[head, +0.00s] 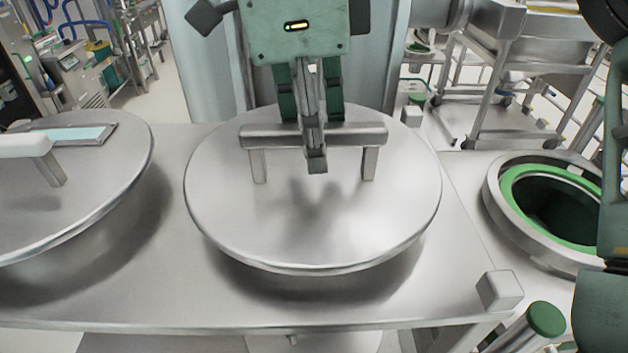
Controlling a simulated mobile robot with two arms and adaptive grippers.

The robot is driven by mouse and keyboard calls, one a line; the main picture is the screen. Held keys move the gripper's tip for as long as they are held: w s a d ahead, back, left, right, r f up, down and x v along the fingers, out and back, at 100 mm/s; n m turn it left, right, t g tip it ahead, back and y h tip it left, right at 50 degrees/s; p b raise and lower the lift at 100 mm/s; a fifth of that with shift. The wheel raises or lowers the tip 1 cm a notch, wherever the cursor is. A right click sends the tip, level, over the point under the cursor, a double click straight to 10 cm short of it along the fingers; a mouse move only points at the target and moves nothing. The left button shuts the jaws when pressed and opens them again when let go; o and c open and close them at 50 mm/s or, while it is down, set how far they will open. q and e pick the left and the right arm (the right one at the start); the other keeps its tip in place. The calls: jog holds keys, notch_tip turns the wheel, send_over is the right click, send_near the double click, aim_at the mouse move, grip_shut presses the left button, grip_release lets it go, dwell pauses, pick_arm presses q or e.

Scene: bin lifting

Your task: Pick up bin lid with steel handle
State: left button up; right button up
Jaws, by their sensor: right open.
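The round bin lid (225,205) lies at the middle of the steel table. Its steel handle (262,135) is a straight bar on two short posts. My right gripper (313,137), with its green body above, points down at the middle of this bar. A grey finger passes in front of the bar, and the dark green finger parts are behind it. The jaws are open around the bar; whether they touch it is unclear. My left gripper is not in view.
Another round lid (95,190) with a pale handle (22,146) and a light blue panel (75,135) is at left. An open, green-rimmed bin (512,195) stands at right. A square steel post (500,290) rises at the table's front right corner.

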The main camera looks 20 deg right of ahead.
jog(key=shift+c, duration=0.6)
grip_shut()
jog(key=shift+w+r, duration=0.1)
dwell(0.4)
